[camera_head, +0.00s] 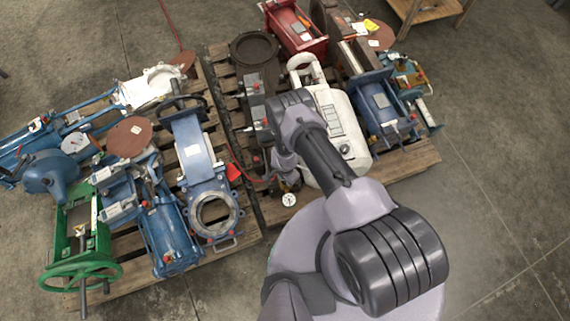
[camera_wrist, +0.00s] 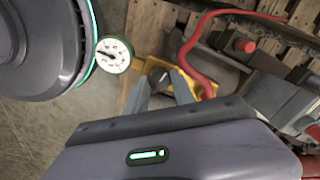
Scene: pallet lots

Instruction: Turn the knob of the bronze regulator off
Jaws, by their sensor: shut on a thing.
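The bronze regulator shows as a yellow-gold body (camera_wrist: 151,66) in the wrist view, partly behind my gripper's fingers. A round white pressure gauge (camera_wrist: 113,55) with a green rim is beside it on the left; a small white dial also shows in the head view (camera_head: 289,199), just below my wrist. My gripper (camera_wrist: 163,82) has its two grey fingers around the regulator's knob, which they mostly hide. The knob's turn position cannot be made out. In the head view my arm hides the gripper and the regulator's body.
A red hose (camera_wrist: 207,62) curves close to the right finger. Wooden pallet slats (camera_wrist: 150,22) lie behind. In the head view, a white machine (camera_head: 340,132) stands right of my wrist and a blue valve (camera_head: 196,160) stands on the left pallet. Bare concrete lies around the pallets.

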